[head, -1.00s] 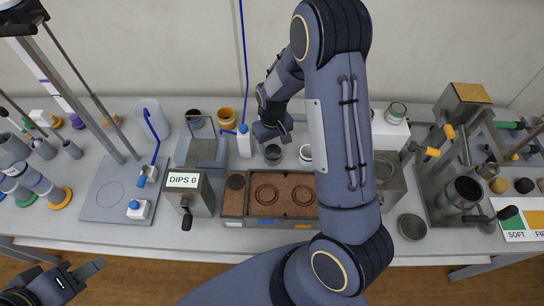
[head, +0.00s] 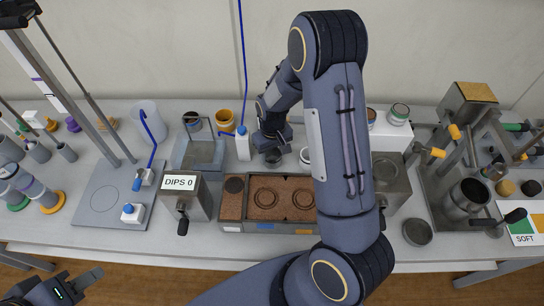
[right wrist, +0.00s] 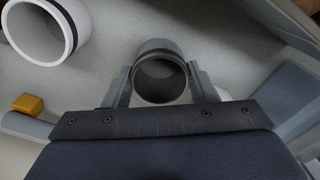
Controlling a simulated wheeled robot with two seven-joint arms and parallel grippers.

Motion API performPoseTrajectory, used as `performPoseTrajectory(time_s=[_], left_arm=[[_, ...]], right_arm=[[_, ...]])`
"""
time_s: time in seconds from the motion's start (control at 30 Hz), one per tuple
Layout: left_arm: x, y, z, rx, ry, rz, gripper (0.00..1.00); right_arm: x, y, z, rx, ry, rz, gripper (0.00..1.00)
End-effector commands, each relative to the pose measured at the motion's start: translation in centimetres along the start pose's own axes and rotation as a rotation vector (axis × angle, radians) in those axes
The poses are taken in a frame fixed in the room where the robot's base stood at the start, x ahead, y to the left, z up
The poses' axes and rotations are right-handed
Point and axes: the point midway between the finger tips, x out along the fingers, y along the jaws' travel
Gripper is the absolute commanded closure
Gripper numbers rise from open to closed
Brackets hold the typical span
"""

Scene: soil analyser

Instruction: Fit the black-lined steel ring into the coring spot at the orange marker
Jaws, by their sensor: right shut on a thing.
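The steel ring (head: 273,159) is a short grey tube with a dark inside, at the back of the bench. In the right wrist view the ring (right wrist: 160,62) stands between the fingers. My right gripper (head: 272,150) is shut on it; whether it is lifted is unclear. The orange marker (head: 305,232) is on the front of the soil tray (head: 285,227), below the right-hand coring spot (head: 304,199), a circular groove in brown soil. My left gripper (head: 85,279) is at the lower left, off the bench, seen only in part.
A white ring-shaped cup (right wrist: 45,30) stands close to the held ring. A white bottle (head: 243,143) stands just left of my right gripper. The DIPS box (head: 182,195) is left of the tray, a round dish (head: 417,232) to its right. My right arm hides part of the bench.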

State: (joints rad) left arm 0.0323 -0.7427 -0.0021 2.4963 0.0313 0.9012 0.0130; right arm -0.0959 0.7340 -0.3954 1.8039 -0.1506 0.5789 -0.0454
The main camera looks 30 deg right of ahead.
Motion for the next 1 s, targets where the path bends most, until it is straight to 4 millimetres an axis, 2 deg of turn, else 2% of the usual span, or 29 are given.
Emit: performPoseTrajectory(time_s=[0.6,1.0], left_arm=[[-2.8,1.3,-1.4,0.000,0.000,0.000,0.64],[-2.9,1.4,-1.5,0.000,0.000,0.000,0.64]], right_arm=[[-4.8,0.0,0.0,0.000,0.001,0.000,0.68],[-5.2,0.0,0.0,0.000,0.001,0.000,0.68]])
